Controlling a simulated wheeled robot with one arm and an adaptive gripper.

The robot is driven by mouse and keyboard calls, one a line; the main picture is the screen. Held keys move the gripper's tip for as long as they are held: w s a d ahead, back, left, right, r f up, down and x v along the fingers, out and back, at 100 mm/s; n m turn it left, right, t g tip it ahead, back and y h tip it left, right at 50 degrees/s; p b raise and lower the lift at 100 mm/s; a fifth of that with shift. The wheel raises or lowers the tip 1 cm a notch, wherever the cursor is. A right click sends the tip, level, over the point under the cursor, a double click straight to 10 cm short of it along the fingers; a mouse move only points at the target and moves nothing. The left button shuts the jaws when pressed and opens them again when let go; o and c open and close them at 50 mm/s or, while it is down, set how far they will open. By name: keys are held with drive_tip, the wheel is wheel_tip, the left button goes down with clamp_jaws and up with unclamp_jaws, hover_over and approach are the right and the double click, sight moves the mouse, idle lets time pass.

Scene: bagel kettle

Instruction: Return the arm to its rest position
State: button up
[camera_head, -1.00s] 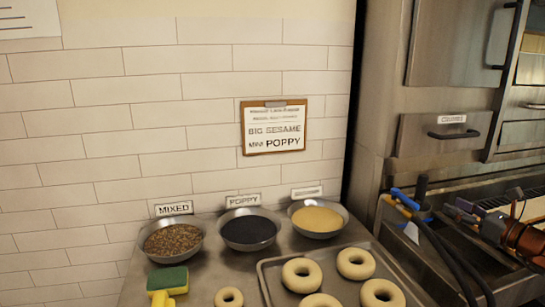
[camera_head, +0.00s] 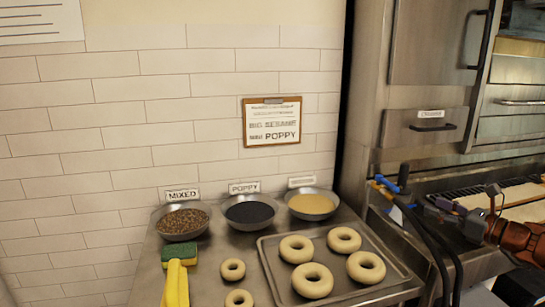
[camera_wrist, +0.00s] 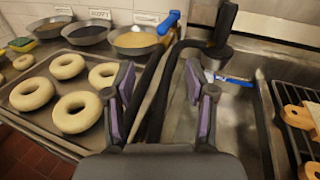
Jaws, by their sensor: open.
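My gripper (camera_head: 440,207) shows at the right of the head view, at the end of my orange-brown arm, beside the steel sink area. In the wrist view my gripper (camera_wrist: 159,95) has its two purple-grey fingers spread apart with no object held between them. Black curved tubes (camera_wrist: 150,85) show beyond and between the fingers; I cannot tell how close they are. The arm's upper links are outside the picture.
A tray (camera_head: 375,293) of bagels and several seed bowls (camera_head: 250,227) stand on the steel counter to the left. A blue-handled item (camera_head: 387,184) and dark tubes (camera_head: 440,255) stand near my gripper. A grill with a wooden board (camera_head: 510,196) lies at the right.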

drive_tip(key=s+a+n+g+p, duration=0.2)
drive_tip(key=s+a+n+g, duration=0.25)
drive_tip(key=a, duration=0.65)
drive_tip(key=s+a+f+n+g+p, duration=0.1)
drive_tip(key=s+a+n+g, duration=0.4)
drive_tip(key=a, duration=0.5)
drive_tip(key=s+a+n+g+p, duration=0.25)
drive_tip(key=s+a+n, duration=0.35)
drive_tip(key=a, duration=0.5)
drive_tip(key=s+a+f+n+g+h+p, duration=0.1)
drive_tip(key=s+n+g+h, duration=0.15)
drive_tip(key=s, duration=0.45)
drive_tip(key=s+a+f+n+g+h+p, duration=0.1)
drive_tip(key=s+f+n, duration=0.1)
drive_tip(key=s+n, duration=0.3)
drive_tip(key=s+d+n+g+h+p, duration=0.1)
drive_tip(key=s+d+n+h, duration=0.4)
drive_tip(key=s, duration=0.8)
drive_tip(key=d+p, duration=0.1)
drive_tip(key=d, duration=0.1)
drive_tip(key=shift+s+d+f+n+h, duration=0.15)
drive_tip(key=shift+s+d+n+h, duration=0.15)
drive_tip(key=shift+n+h, duration=0.1)
